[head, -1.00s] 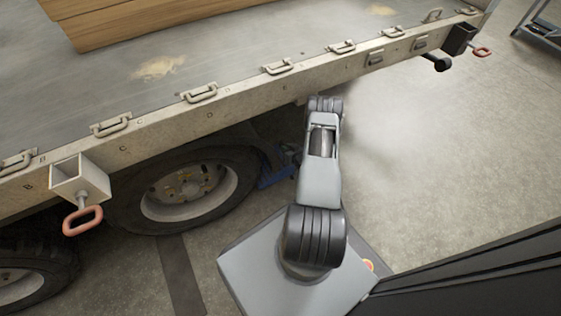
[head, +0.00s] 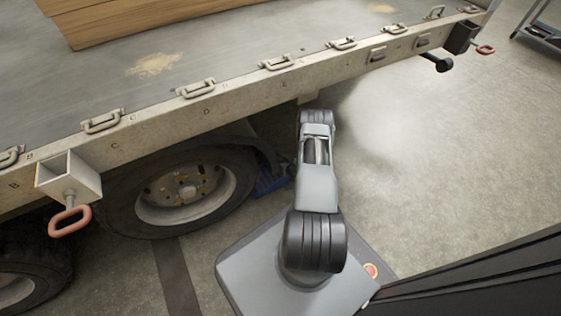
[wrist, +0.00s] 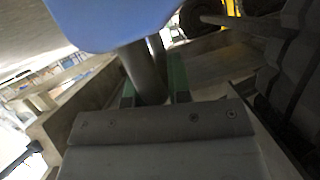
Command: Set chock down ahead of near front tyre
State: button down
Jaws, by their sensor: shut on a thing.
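My gripper (wrist: 153,90) shows in the wrist view, its green-edged fingers shut on the dark bar-shaped handle of the blue chock (wrist: 110,22). The chock's blue body fills the top of that view. In the head view the chock (head: 270,186) shows only in part, low at the right side of the near tyre (head: 116,205). Its far parts and my gripper are hidden there by my arm and the trailer edge. I cannot tell whether the chock touches the floor or the tyre.
The trailer deck edge (head: 145,135) with its tie-down handles runs above the tyre, close to my arm. Another tyre (head: 45,260) stands at the lower left. A bracket with a red loop (head: 68,218) hangs off the edge. Open floor (head: 430,140) lies to the right.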

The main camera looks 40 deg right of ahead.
jog(key=c, duration=1.1)
grip_release()
jog(key=shift+f, duration=0.1)
jog(key=shift+o, duration=0.2)
